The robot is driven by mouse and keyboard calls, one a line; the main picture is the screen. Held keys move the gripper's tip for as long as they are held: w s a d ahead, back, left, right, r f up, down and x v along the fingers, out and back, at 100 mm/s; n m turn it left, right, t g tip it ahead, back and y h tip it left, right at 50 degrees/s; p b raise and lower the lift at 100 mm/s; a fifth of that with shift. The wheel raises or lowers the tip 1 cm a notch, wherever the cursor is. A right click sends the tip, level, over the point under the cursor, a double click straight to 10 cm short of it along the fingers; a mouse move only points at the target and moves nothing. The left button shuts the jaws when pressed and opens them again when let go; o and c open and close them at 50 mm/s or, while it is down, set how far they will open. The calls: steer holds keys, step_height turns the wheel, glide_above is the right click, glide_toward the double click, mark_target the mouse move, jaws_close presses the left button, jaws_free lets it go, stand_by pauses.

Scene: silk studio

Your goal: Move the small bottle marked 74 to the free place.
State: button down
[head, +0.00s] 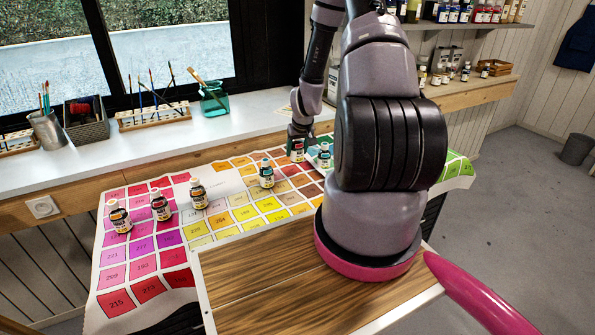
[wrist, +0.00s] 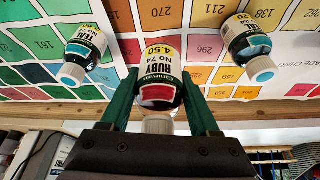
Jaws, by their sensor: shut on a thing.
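The small bottle marked Ruby No 74 (wrist: 158,82) has a dark body, a red label patch and a white cap. It shows upside down in the wrist view, between the two green fingers of my gripper (wrist: 160,105). The fingers are shut on its sides near the cap. In the head view my gripper (head: 298,131) points down at the back of the colour chart, with the held bottle (head: 297,149) below it. I cannot tell if its base touches the chart. The free place cannot be made out for certain.
The colour chart (head: 142,269) has numbered squares. A teal-labelled bottle (head: 325,156) stands close right of the held one, another bottle (head: 266,174) to its left. Three more bottles, one of them here (head: 198,193), stand further left. The wooden board (head: 270,285) in front is clear.

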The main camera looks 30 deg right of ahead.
mark_target(299, 155)
steer(key=shift+f, duration=3.45)
steer(key=shift+f, duration=0.15)
steer(key=shift+c, duration=0.6)
jaws_free()
steer(key=v, duration=1.2)
steer(key=shift+r, duration=0.25)
